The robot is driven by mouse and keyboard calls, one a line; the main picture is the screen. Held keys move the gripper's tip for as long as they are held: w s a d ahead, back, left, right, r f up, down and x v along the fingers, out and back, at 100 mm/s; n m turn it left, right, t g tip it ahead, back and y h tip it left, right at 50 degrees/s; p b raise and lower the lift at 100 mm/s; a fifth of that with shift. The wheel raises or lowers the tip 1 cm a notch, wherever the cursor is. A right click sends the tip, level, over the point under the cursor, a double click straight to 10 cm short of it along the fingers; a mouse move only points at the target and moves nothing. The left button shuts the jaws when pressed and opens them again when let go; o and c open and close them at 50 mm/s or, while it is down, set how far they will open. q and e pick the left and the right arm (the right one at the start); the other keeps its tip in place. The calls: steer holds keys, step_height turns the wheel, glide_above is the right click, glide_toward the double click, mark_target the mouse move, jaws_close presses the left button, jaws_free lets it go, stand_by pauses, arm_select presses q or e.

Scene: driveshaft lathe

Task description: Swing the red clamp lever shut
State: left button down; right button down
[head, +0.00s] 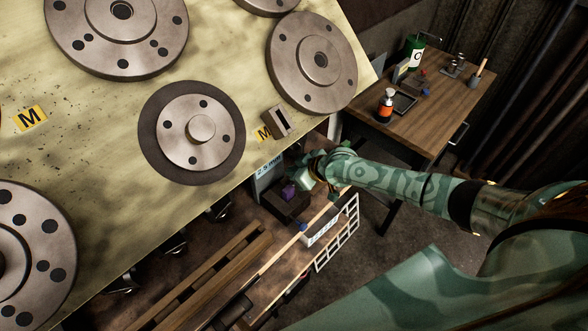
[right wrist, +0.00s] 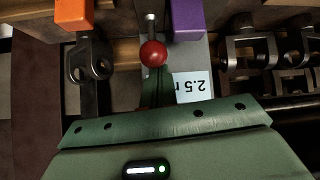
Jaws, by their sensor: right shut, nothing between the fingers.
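The red ball knob (right wrist: 153,53) of the clamp lever shows in the right wrist view, at the end of a metal rod that runs up between an orange block (right wrist: 75,14) and a purple block (right wrist: 188,18). My right gripper (head: 306,174) is in the head view, beside the lower fixture with the purple block (head: 288,190). It is shut and empty. In the wrist view, the slim dark part (right wrist: 156,88) just below the knob lies close to it; I cannot tell whether they touch. The red knob cannot be made out in the head view. My left gripper is not in view.
A white "2.5 mm" label (right wrist: 193,87) is right of the knob. Metal forks (right wrist: 250,50) stand further right. In the head view, a large yellow panel with flanged discs (head: 315,60) fills the upper left. A wooden table (head: 440,110) with a bottle stands at the upper right.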

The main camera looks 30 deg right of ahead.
mark_target(305, 198)
steer(key=shift+w, duration=0.1)
steer(key=shift+f, duration=0.1)
steer(key=shift+s+d+t, duration=0.1)
steer(key=shift+s+t, duration=0.2)
steer(key=shift+t, duration=0.1)
steer(key=shift+s+f+b, duration=0.1)
steer(key=shift+s+b, duration=0.1)
steer(key=shift+b, duration=0.25)
steer(key=shift+s+d+f+t+y+b, duration=0.1)
steer(key=shift+s+f+t+y+b, duration=0.1)
steer(key=shift+t+y+b, duration=0.15)
steer(key=t+b, duration=0.1)
steer(key=s+t+b, duration=0.1)
steer(key=f+t+y+b, duration=0.1)
steer(key=shift+s+d+t+b, duration=0.25)
steer(key=shift+s+d+b, duration=0.05)
steer(key=shift+s, duration=0.05)
steer(key=shift+s+d, duration=0.1)
steer(key=shift+s, duration=0.1)
steer(key=shift+s+d+f, duration=0.15)
steer(key=shift+s+f, duration=0.05)
steer(key=shift+s, duration=0.3)
steer(key=shift+s+f, duration=0.1)
steer(key=shift+f, duration=0.05)
